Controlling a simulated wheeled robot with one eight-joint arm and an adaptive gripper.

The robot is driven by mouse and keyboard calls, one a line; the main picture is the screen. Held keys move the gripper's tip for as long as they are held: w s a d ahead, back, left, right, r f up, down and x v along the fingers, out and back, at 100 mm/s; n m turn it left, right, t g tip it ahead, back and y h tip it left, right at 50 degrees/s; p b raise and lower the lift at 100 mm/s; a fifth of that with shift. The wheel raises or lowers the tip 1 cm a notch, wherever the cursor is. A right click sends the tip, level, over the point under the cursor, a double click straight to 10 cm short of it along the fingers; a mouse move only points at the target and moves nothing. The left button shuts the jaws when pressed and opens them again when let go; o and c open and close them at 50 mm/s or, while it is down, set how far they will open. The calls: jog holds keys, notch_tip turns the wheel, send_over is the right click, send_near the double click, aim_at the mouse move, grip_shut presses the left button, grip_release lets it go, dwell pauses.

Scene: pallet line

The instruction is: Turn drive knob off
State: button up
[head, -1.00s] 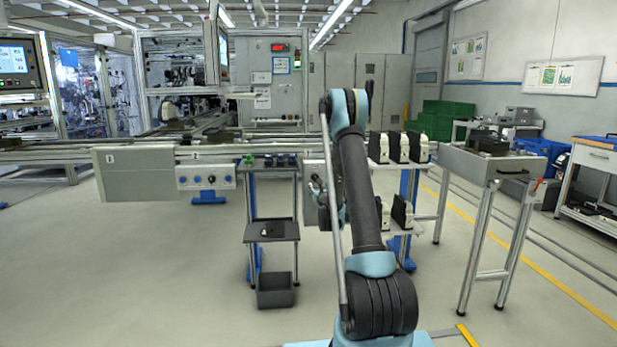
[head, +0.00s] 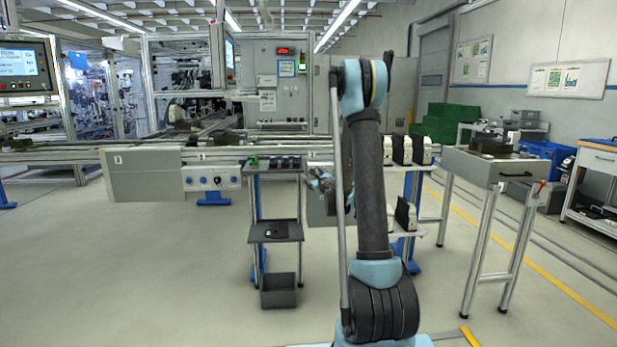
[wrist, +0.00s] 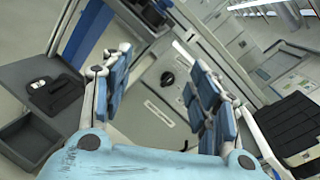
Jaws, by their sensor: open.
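A black round knob (wrist: 168,78) sits on a grey panel (wrist: 150,92) in the wrist view, seen in the gap between my fingers. I take it as the drive knob; its setting is too small to read. My gripper (wrist: 160,62) is open and empty, with blue-padded fingers on either side of the view of the knob. The fingers look apart from the knob. In the head view my gripper (head: 321,181) is partly hidden behind my arm, in front of a grey box (head: 316,209) under the conveyor. The knob is not clear there.
A two-level stand (head: 275,231) with a dark bin (head: 278,291) is left of my gripper. A control panel (head: 211,178) with several knobs hangs under the conveyor. Shelves with black-and-white units are behind my arm. A drawer table (head: 500,170) stands right. The floor at left is clear.

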jog(key=s+a+r+n+g+y, duration=0.1)
jog(key=s+a+r+n+y, duration=0.1)
jog(key=s+n, duration=0.3)
jog(key=shift+s+a+r+g, duration=0.3)
jog(key=shift+a+r, duration=0.2)
jog(key=shift+r, duration=0.35)
jog(key=s+a+n+g, duration=0.3)
jog(key=s+n+g, duration=0.3)
jog(key=s+n, duration=1.25)
jog(key=s+d+f+n+g+h, duration=0.1)
jog(key=s+d+f+g+h, duration=0.1)
jog(key=s, duration=1)
jog(key=s+d+f+n+g+h, duration=0.1)
jog(key=s+d+f, duration=0.4)
jog(key=s, duration=0.7)
jog(key=s+d+f+n+g+h, duration=0.2)
jog(key=s+d+f+g, duration=0.2)
jog(key=s, duration=0.8)
notch_tip(320, 180, down, 2)
jog(key=shift+s+f+h, duration=0.2)
jog(key=shift+h, duration=0.1)
